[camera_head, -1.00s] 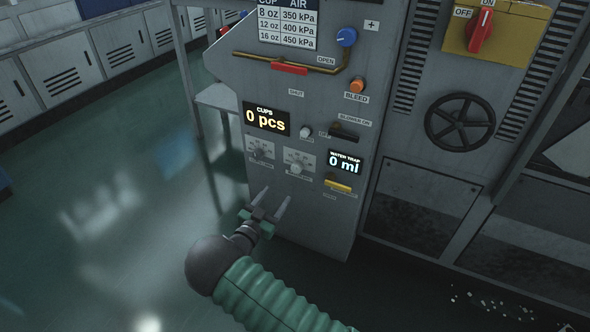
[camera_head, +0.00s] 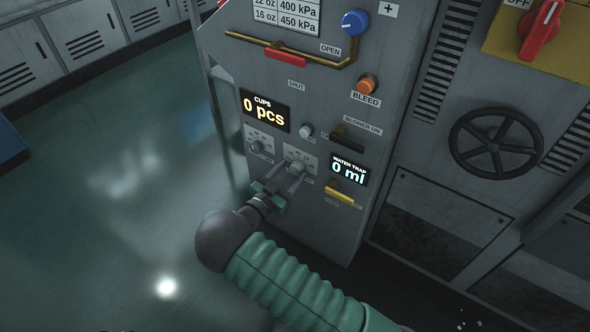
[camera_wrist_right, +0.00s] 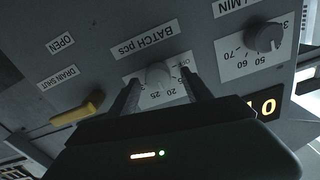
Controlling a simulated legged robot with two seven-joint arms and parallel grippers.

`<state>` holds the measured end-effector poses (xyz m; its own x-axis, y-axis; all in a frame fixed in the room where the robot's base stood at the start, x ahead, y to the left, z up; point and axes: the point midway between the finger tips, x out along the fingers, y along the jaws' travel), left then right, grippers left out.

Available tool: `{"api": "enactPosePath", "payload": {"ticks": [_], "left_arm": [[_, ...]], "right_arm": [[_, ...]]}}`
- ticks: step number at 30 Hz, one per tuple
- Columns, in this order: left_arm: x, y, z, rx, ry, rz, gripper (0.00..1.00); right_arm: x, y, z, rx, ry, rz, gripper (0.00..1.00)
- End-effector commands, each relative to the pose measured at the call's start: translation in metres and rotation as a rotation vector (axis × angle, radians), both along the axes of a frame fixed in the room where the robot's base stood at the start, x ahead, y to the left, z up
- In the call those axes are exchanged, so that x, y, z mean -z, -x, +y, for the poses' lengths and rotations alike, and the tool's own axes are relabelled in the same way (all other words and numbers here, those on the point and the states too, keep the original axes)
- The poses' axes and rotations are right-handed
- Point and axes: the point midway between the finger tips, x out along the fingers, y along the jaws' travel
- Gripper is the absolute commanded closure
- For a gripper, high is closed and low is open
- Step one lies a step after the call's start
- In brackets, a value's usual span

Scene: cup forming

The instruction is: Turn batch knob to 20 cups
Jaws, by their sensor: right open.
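The batch knob (camera_wrist_right: 158,75) is a small pale round knob on a white dial plate under the label "BATCH pcs", which is upside down in the right wrist view. The numbers 20 and 25 show beside it; its pointer setting cannot be read. In the head view the batch knob (camera_head: 297,167) is on the lower grey panel. My right gripper (camera_head: 291,172) is open at this dial. In the right wrist view its two fingers (camera_wrist_right: 160,78) lie on either side of the knob; whether they touch it is unclear. My left gripper is not in view.
A second dial knob (camera_wrist_right: 263,37) sits beside it. The cups display (camera_head: 265,111) reads 0 pcs and the water trap display (camera_head: 349,169) reads 0 ml. A yellow drain handle (camera_head: 340,196) and a black blower switch (camera_head: 347,138) are close by. Open floor lies left.

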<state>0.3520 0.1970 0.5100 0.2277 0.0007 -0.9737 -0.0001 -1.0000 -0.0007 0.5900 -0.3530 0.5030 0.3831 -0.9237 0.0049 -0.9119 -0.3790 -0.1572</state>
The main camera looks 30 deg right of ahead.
Motion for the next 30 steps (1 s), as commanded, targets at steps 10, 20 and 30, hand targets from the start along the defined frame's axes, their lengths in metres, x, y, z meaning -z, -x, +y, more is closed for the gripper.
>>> {"api": "enactPosePath", "payload": {"ticks": [10, 20, 30], "left_arm": [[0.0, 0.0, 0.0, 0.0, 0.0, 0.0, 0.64], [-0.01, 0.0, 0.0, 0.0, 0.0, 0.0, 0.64], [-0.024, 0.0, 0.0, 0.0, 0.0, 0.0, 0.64]], "right_arm": [[0.003, 0.0, -0.004, 0.001, -0.007, 0.002, 0.78], [-0.002, 0.0, -0.004, 0.002, 0.009, 0.033, 1.0], [0.002, 0.0, -0.003, 0.001, 0.063, 0.165, 1.0]]}}
